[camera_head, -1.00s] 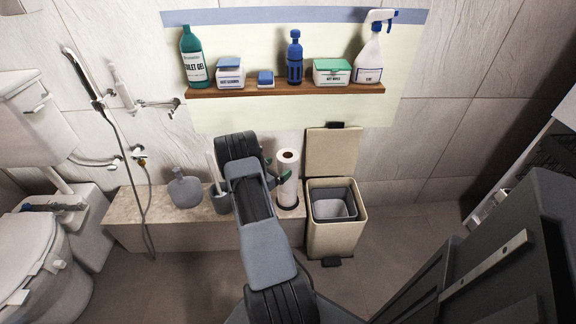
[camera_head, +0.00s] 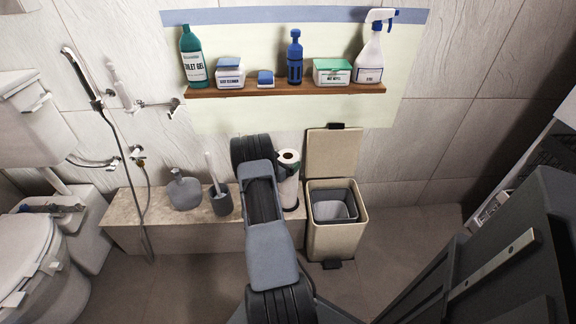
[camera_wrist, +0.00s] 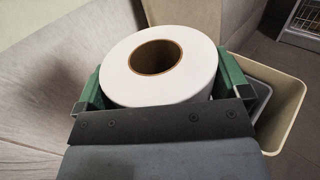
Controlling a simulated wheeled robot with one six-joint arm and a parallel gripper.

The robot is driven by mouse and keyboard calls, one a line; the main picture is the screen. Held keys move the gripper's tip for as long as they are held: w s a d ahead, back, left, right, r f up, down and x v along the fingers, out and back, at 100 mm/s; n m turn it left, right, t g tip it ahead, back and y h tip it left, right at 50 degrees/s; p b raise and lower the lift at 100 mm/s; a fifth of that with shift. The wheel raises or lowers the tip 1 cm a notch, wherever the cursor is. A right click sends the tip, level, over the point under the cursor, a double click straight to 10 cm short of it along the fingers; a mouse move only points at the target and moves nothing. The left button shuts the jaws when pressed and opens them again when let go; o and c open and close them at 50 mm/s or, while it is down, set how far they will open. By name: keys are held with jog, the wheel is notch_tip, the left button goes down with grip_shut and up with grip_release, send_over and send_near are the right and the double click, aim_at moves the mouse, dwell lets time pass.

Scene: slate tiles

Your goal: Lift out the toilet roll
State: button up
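The toilet roll (camera_head: 288,188) is a white upright roll with a brown core, standing on the stone ledge beside the bin. In the wrist view the roll (camera_wrist: 115,77) fills the space between my green finger pads, its open core facing up. My gripper (camera_wrist: 162,88) is around the roll, one pad on each side, the fingers spread wide near the ends of the palm. Whether the pads touch the roll is hard to see. In the head view my wrist hides part of the roll and most of the gripper.
A beige bin (camera_head: 334,236) with a raised lid stands just right of the roll. A grey toilet brush (camera_head: 221,200) and a grey bottle (camera_head: 185,190) stand left on the ledge (camera_head: 130,208). A wooden shelf (camera_head: 290,90) with several bottles and boxes hangs above.

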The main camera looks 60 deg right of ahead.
jog(key=c, duration=0.5)
jog(key=shift+r, duration=0.15)
jog(key=r, duration=0.2)
jog(key=r+p, duration=0.1)
jog(key=r, duration=0.1)
jog(key=shift+s+a+p, duration=0.15)
jog(key=shift+a+p, duration=0.05)
jog(key=shift+p, duration=0.1)
jog(key=s+a+r+p, duration=0.3)
jog(key=s+a+r, duration=0.5)
jog(key=s, duration=0.2)
jog(key=shift+s+a+r, duration=0.15)
jog(key=shift+a+r, duration=0.25)
